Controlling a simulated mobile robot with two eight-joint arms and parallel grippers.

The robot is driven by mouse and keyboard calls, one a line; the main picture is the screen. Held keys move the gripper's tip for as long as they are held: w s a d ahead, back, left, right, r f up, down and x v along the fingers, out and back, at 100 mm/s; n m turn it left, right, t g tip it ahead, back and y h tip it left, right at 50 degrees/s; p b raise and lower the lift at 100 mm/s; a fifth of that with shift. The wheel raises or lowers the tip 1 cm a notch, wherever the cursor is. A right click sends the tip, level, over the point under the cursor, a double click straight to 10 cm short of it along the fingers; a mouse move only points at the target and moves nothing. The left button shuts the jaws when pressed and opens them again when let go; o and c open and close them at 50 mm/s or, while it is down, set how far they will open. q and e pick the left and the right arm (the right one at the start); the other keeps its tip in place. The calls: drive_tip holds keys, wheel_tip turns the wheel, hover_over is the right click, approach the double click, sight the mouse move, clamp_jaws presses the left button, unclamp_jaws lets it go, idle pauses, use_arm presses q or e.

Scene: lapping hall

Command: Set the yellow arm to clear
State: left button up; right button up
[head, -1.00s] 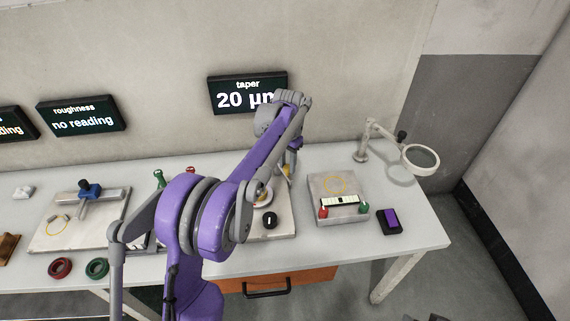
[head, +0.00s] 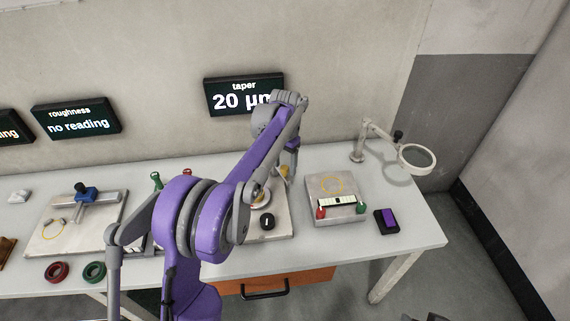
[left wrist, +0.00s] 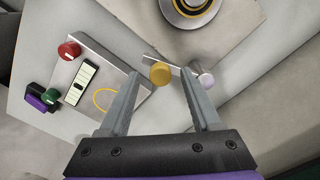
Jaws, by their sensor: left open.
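The yellow arm shows in the left wrist view as a round yellow knob (left wrist: 160,74) by a thin metal bar with a pale knob (left wrist: 206,80) at its other end. In the head view a bit of yellow (head: 284,173) shows beside my arm, which hides most of it. My left gripper (left wrist: 163,80) is open and empty, its two fingers apart on either side of the yellow knob in the picture. Whether they touch it or stand above it I cannot tell. My right gripper is not in view.
A plate with a red knob, a green knob and a striped scale (head: 337,203) stands to the right. Beyond it are a black-and-purple block (head: 387,222) and a magnifier (head: 417,157). The taper display (head: 243,95) reads 20 µm.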

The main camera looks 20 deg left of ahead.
use_arm(q)
wheel_tip(320, 180, up, 11)
drive_tip(key=shift+f+p, duration=0.15)
drive_tip(key=shift+p, duration=0.2)
idle(0.4)
drive_tip(key=s+d+n+t, duration=0.1)
drive_tip(key=s+d+t, duration=0.35)
drive_tip(key=s, duration=1.15)
drive_tip(key=s+d+f+n+t, duration=0.1)
drive_tip(key=s+d+f, duration=0.3)
drive_tip(key=s+f, duration=0.6)
drive_tip(key=s, duration=0.4)
drive_tip(key=shift+s+n, duration=0.15)
drive_tip(key=shift+n, duration=0.15)
